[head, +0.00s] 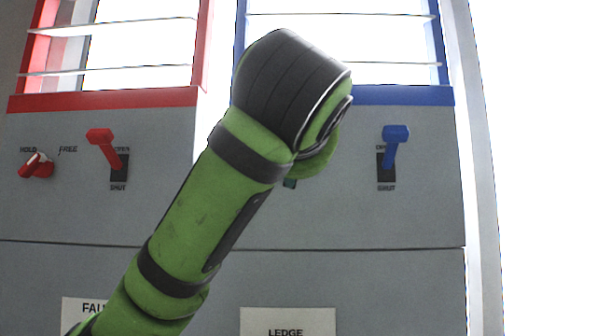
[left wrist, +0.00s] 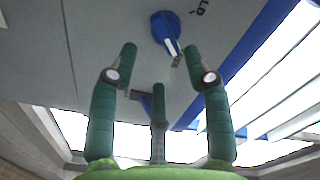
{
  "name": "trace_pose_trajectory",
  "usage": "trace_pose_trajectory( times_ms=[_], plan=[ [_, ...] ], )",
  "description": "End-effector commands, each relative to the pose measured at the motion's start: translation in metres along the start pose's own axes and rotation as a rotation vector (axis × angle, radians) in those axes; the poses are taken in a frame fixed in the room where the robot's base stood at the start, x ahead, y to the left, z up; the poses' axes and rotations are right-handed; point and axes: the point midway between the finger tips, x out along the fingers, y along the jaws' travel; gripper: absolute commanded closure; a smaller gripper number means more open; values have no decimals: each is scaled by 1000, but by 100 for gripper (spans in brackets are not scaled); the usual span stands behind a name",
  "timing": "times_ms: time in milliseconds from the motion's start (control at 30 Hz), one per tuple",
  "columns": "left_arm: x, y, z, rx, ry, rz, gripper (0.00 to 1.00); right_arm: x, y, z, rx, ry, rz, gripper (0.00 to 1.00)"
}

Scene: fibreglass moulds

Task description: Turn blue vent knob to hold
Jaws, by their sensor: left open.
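The blue vent knob (left wrist: 165,32) shows in the left wrist view, on the grey panel at the top middle. It is round with a pale-tipped pointer angled down and to the right; part of a label, "LD", is beside it. My left gripper (left wrist: 160,62) is open, its green fingers spread just below the knob in that view. The right fingertip is close to the pointer; whether they touch I cannot tell. In the head view my left arm hides the knob and nearly all of the gripper. My right gripper is not in view.
A blue lever (head: 394,140) stands right of my arm on the grey panel (head: 420,215). A red lever (head: 104,145) and a red knob (head: 38,165) are at the left. Red- and blue-framed louvred openings are above.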

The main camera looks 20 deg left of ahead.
Motion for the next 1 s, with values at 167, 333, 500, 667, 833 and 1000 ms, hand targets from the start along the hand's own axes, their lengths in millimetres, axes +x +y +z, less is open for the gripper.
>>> trace_pose_trajectory(
  times_ms=[167, 333, 500, 667, 833, 1000],
  plan=[
    [11, -7, -4, 0, -2, -7, 51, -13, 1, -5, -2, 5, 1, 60],
    [38, -8, -5, 0, -3, -6, 51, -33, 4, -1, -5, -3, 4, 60],
    [59, -7, -4, 0, -1, -7, 51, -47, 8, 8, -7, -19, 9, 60],
    [67, -5, -2, -2, 1, -7, 51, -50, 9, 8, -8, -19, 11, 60],
    [67, -4, -2, -2, 2, -7, 51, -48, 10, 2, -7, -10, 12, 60],
    [67, -4, -2, -2, 3, -7, 90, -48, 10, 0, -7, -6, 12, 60]
  ],
)
